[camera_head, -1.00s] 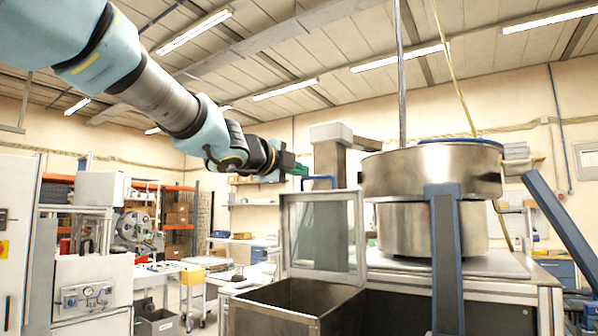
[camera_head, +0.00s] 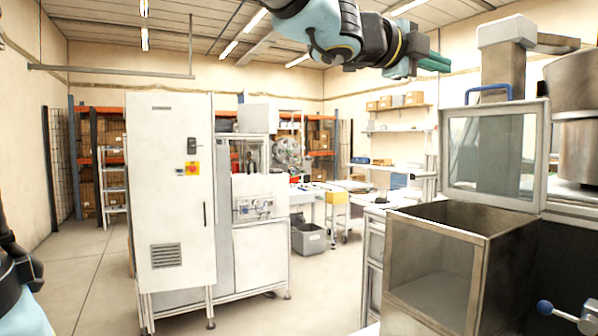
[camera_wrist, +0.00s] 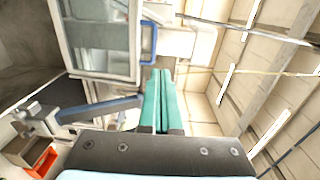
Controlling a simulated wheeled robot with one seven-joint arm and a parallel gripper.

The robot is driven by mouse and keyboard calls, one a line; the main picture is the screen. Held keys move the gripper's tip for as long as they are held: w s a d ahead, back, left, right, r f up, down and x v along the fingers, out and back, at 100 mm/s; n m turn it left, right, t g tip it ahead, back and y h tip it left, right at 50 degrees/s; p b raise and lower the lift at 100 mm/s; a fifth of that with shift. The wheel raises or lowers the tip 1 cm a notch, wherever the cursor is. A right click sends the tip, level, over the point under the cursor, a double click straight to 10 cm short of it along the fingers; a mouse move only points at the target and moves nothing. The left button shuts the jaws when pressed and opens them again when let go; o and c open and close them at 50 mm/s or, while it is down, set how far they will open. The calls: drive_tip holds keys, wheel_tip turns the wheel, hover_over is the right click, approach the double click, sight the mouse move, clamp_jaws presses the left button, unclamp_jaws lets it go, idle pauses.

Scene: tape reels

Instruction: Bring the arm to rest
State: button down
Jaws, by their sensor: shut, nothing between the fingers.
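My gripper (camera_head: 434,63) is at the upper right in the head view, at the end of my raised light-blue arm. Its green fingers are together and empty, above and left of the blue handle on the machine. In the wrist view the closed green fingers (camera_wrist: 158,98) point up the picture, with nothing between them. The wrist picture is turned on its side. My arm's upper links leave the head view at the top.
A machine with a windowed lid (camera_head: 492,155) and open bin (camera_head: 430,275) stands at the right. A metal bowl feeder (camera_head: 578,90) is beside it. A white cabinet (camera_head: 170,200) stands left of centre. Shelves (camera_head: 395,118) line the back wall. Floor at the left is clear.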

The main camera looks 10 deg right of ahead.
drive_tip(key=w+a+f+n+t+y, duration=0.2)
drive_tip(key=w+a+f+n+t, duration=0.1)
drive_tip(key=w+a+f+n, duration=0.25)
drive_tip(key=w+a+f+n+t+y, duration=0.2)
drive_tip(key=w+a+f+n+y, duration=0.15)
drive_tip(key=w+f, duration=0.35)
drive_tip(key=w+a+f+n+y, duration=0.4)
drive_tip(key=a+f+n, duration=0.1)
drive_tip(key=a+f, duration=0.3)
drive_tip(key=w+a+f+n+y, duration=0.3)
drive_tip(key=w+a+f+n, duration=0.15)
drive_tip(key=a+f, duration=0.35)
drive_tip(key=s+a+f+n+g+y, duration=0.2)
drive_tip(key=s+a+f+n, duration=0.4)
drive_tip(key=a+f, duration=0.3)
drive_tip(key=s+a+f+n+g+y, duration=0.2)
drive_tip(key=s+a+f+n+g, duration=0.3)
drive_tip(key=s+a+f+n, duration=0.2)
drive_tip(key=s+a+f, duration=0.2)
drive_tip(key=a+f, duration=0.1)
drive_tip(key=shift+s+f+g, duration=0.2)
drive_tip(key=shift+f+g, duration=0.1)
drive_tip(key=shift+f, duration=0.05)
